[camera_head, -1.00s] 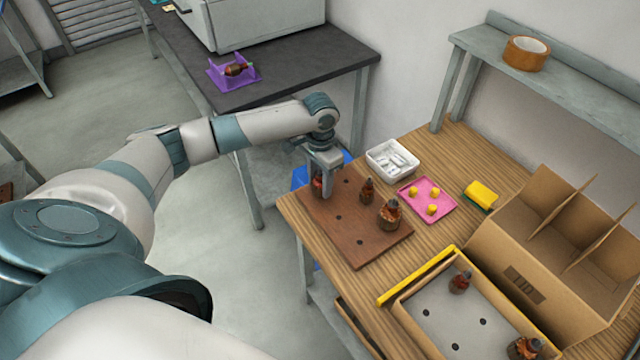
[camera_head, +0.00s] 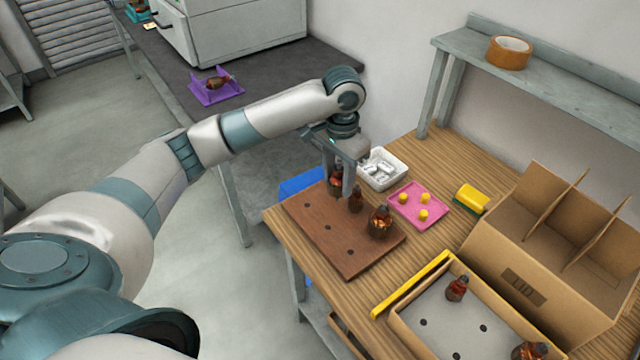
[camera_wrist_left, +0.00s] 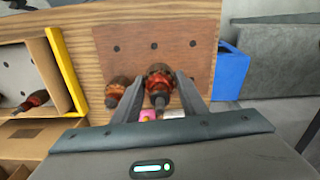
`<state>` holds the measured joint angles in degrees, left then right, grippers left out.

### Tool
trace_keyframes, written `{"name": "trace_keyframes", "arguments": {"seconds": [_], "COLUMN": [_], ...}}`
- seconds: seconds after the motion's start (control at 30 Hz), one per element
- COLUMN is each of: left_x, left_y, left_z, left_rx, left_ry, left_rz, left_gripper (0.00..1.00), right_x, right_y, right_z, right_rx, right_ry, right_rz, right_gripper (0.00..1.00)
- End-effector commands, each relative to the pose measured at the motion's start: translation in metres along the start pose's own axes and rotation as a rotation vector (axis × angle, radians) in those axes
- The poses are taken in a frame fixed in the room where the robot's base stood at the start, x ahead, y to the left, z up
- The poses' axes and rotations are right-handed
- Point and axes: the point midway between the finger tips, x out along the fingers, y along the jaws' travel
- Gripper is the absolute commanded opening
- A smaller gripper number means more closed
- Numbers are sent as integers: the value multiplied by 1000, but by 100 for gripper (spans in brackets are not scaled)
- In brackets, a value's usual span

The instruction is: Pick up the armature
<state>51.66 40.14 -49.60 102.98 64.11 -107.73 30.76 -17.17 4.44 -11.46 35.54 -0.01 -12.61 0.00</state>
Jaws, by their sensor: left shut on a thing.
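My left gripper (camera_head: 345,178) reaches down over the back corner of the brown wooden board (camera_head: 349,265). It is shut on a dark red-brown armature (camera_head: 335,181), held upright between the fingers. The held armature (camera_wrist_left: 159,80) also shows between both fingers in the left wrist view. The gap under the held armature is hard to judge. My right gripper is not in view.
Close by are a white bin (camera_head: 381,170), a pink tray (camera_head: 418,206) with yellow pieces and a yellow sponge (camera_head: 471,198). A divided cardboard box (camera_head: 520,250) and a grey-lined tray (camera_head: 458,324) holding armatures stand right. A purple holder (camera_head: 217,92) sits on the dark table.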

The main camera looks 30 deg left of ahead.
Motion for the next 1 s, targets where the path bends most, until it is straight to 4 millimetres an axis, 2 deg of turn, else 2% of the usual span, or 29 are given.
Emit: {"name": "trace_keyframes", "arguments": {"seconds": [0.1,0.3,1.0], "left_x": [-9,-17,-19], "left_y": [15,26,31], "left_z": [-6,-9,-10], "left_rx": [2,0,5], "left_ry": [4,2,0], "left_rz": [0,-1,0], "left_gripper": [5,5,5], "right_x": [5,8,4], "right_y": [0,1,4], "right_z": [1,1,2], "right_rx": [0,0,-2], "right_ry": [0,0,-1], "right_rz": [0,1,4], "right_gripper": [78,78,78]}}
